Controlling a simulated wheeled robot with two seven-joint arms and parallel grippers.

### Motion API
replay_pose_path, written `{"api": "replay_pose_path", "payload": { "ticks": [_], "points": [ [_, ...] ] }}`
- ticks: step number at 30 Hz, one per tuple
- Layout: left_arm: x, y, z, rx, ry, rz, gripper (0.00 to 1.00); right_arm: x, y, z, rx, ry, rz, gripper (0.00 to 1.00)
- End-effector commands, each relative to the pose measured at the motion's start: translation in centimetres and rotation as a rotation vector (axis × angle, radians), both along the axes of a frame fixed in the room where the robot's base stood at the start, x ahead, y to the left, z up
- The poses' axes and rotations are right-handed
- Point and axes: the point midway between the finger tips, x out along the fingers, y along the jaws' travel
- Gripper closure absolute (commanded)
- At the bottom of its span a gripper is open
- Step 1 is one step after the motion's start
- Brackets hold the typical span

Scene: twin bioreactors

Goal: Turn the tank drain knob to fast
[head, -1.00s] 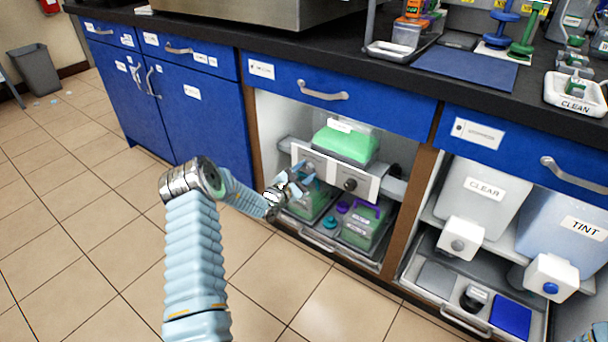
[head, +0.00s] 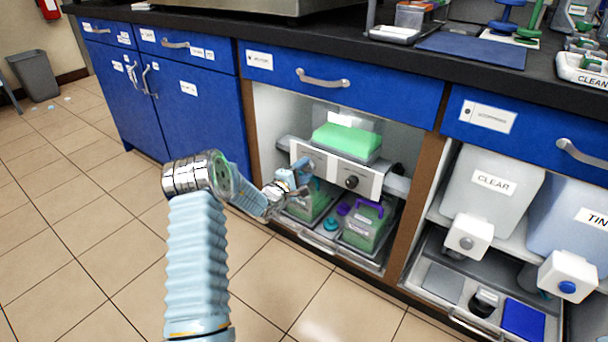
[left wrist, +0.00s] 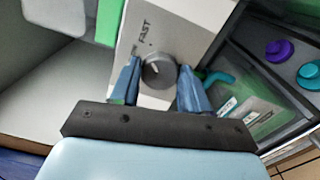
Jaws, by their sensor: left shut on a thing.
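A white panel (head: 368,183) stands under a clear tank with green liquid (head: 346,140) inside the open cabinet bay. A dark grey round knob (left wrist: 158,71) with a white pointer mark is on the panel in the left wrist view. The printed word FAST is beside it, and the pointer mark is on the side of the knob towards that word. My left gripper (head: 298,186) is at the left part of the panel, its two fingers shut on the knob from both sides. In the head view the gripper hides this knob. A second dark knob (head: 351,181) to its right is free.
Below the panel are green-filled containers, one with a purple handle (head: 369,207), and purple (left wrist: 279,50) and teal (left wrist: 309,74) caps. A brown divider (head: 416,191) separates the bay from the CLEAR container (head: 492,180) on the right. The tiled floor in front is open.

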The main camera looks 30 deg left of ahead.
Motion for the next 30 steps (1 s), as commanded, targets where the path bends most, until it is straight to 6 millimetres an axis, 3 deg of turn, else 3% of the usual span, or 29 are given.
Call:
{"api": "replay_pose_path", "payload": {
  "ticks": [16, 17, 21, 30],
  "points": [
    [-0.08, -0.08, -0.23, 0.024, 0.003, -0.002, 0.85, -0.01, 0.04, -0.28, 0.001, 0.001, 0.000, 0.57],
    [-0.08, -0.08, -0.23, 0.024, 0.003, -0.002, 0.51, -0.01, 0.04, -0.28, 0.001, 0.001, 0.000, 0.57],
    [-0.05, -0.06, -0.17, 0.024, 0.002, -0.002, 0.30, -0.01, 0.04, -0.28, 0.001, 0.001, 0.000, 0.57],
    [-0.14, -0.02, -0.08, 0.023, 0.000, 0.000, 0.29, -0.01, 0.04, -0.26, 0.001, 0.001, 0.000, 0.57]
  ]
}}
